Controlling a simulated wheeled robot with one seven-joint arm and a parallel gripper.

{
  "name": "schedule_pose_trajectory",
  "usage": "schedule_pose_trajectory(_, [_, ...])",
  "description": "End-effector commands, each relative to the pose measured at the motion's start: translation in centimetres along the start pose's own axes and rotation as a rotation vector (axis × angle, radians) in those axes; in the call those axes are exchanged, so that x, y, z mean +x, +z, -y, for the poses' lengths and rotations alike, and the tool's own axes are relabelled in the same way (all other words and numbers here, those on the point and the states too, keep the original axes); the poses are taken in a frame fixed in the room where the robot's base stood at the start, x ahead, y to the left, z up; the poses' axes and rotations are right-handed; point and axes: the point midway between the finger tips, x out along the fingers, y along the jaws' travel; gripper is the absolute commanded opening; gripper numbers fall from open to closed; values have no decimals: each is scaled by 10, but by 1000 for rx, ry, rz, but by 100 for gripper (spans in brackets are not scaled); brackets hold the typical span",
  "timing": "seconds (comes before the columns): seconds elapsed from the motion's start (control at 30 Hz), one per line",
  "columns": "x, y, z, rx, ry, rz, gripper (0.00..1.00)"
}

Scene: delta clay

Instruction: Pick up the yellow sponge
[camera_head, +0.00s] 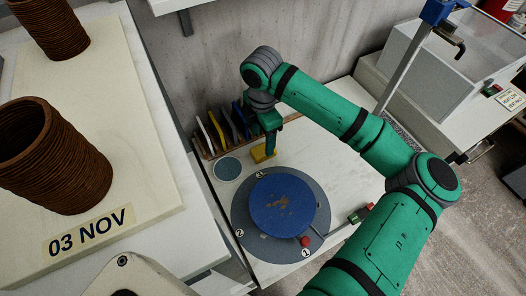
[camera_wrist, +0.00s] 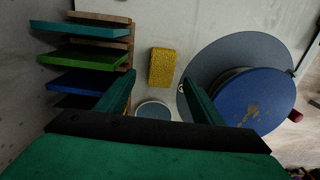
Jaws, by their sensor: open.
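The yellow sponge (camera_head: 262,154) lies on the pale tabletop between the rack of coloured boards and the round turntable. In the wrist view the sponge (camera_wrist: 163,67) is a speckled yellow block, upright in the picture, beyond and between my two fingers. My gripper (camera_head: 271,149) points down close to the sponge in the head view and partly covers it. In the wrist view my gripper (camera_wrist: 157,95) has its green fingers spread wide, with nothing between them. I cannot tell the exact height of the fingertips above the sponge.
The grey turntable (camera_head: 241,212) with a blue disc (camera_head: 283,204) stands close by. A rack holds several upright boards (camera_head: 219,131) near the wall. A small blue-grey round disc (camera_head: 228,168) lies left of the sponge. Brown ribbed pots (camera_head: 50,155) stand on a shelf at left.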

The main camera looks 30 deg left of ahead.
Motion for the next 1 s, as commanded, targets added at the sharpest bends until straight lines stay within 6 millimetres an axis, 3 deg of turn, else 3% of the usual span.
schedule_pose_trajectory(0.4, [48, 0, 4, 4, -2, -1, 61])
schedule_pose_trajectory(0.67, [51, 0, 4, 4, -1, -1, 61])
schedule_pose_trajectory(0.87, [51, 0, 4, 4, -1, -1, 18])
schedule_pose_trajectory(1.0, [51, 0, 4, 4, -1, 0, 17])
